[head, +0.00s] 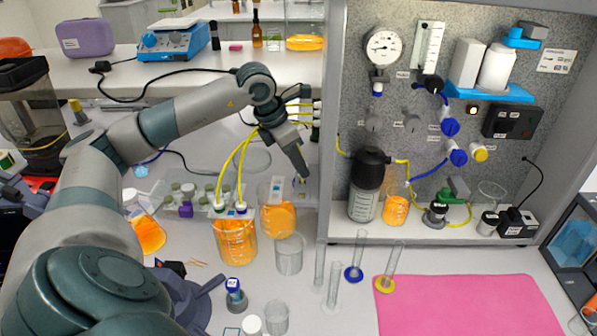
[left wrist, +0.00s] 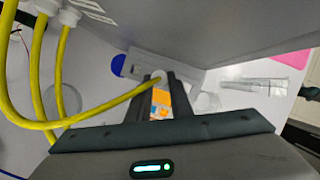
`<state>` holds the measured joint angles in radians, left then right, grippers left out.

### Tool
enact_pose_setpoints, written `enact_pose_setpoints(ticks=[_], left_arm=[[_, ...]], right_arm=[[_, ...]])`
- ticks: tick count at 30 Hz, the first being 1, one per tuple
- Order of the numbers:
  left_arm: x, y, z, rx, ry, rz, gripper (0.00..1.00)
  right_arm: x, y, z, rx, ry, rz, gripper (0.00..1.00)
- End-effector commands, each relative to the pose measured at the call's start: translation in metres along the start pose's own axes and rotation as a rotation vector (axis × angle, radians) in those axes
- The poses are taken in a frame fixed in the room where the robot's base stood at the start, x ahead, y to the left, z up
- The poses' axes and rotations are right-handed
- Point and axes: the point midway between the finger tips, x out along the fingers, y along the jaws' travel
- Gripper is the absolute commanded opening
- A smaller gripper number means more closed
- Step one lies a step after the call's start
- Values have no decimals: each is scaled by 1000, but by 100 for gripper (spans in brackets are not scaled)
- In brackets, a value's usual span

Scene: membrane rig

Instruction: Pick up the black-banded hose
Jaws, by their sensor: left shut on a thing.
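Yellow hoses (head: 239,165) run from near the ports on the cabinet's left side down to an orange-filled beaker (head: 236,242). In the left wrist view, several yellow hoses (left wrist: 52,80) hang from white fittings, and one curves to a white end between my fingertips. My left gripper (head: 303,174) is beside the cabinet's left side, above the bench. It is shut on that hose near its end, which also shows in the wrist view (left wrist: 158,92). I cannot make out a black band on any hose. My right gripper is not in view.
An orange-filled flask (head: 279,219) and empty beaker (head: 289,255) stand below the gripper. A rack of vials (head: 181,198) is to the left. The cabinet's side wall (head: 332,100) is close on the right. A pink mat (head: 470,305) lies clear at front right.

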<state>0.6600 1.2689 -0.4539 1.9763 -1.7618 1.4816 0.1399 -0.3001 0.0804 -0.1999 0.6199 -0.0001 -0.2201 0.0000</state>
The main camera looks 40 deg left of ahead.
Motion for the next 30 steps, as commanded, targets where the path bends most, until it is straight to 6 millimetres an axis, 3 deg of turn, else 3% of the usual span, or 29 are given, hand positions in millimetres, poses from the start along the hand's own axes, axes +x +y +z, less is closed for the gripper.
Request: enact_pose_setpoints(ticks=[21, 30], left_arm=[[-109, 0, 46, 1, -6, 0, 0], [-138, 0, 58, 1, -2, 0, 0]], right_arm=[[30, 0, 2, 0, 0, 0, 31], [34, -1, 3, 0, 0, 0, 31]])
